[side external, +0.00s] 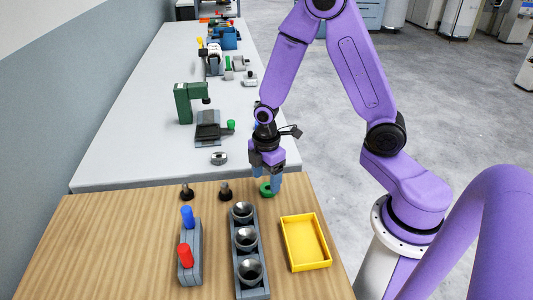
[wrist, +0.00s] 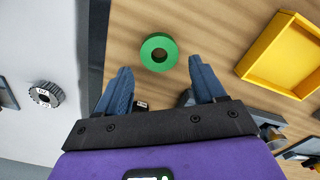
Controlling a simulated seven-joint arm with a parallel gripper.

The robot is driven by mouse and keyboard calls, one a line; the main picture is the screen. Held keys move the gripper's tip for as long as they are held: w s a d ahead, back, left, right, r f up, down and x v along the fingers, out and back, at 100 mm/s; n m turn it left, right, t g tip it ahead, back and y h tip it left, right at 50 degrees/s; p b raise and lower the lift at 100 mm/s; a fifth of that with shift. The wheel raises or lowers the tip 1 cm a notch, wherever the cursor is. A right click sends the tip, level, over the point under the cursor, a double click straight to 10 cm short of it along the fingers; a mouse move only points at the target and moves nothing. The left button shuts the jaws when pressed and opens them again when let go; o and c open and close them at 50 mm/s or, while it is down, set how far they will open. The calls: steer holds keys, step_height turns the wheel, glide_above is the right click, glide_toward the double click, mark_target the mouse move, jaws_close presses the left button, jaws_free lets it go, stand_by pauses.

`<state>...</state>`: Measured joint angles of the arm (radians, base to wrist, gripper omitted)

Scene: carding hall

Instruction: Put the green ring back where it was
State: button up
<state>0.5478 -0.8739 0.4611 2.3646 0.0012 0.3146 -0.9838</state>
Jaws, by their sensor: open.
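The green ring (side external: 266,189) lies flat on the wooden table (side external: 90,240), near its back edge and behind the yellow tray. Nothing is held. Two dark pegs, a left one (side external: 187,192) and a right one (side external: 225,190), stand bare left of the ring.
A grey rack (side external: 262,292) with three dark cups stands in front of the ring. A grey block (side external: 196,262) holds a blue and a red peg. The yellow tray (side external: 325,264) is empty. A white table (side external: 110,160) with tools adjoins behind.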

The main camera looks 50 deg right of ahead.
step_height(320, 180, up, 9)
steer(key=s+a+r+m, duration=0.1)
steer(key=s+a+r, duration=0.1)
steer(key=s, duration=0.8)
steer(key=s+a+r+m, duration=0.1)
steer(key=s+a+r, duration=0.1)
steer(key=s, duration=0.8)
steer(key=shift+r, duration=0.9)
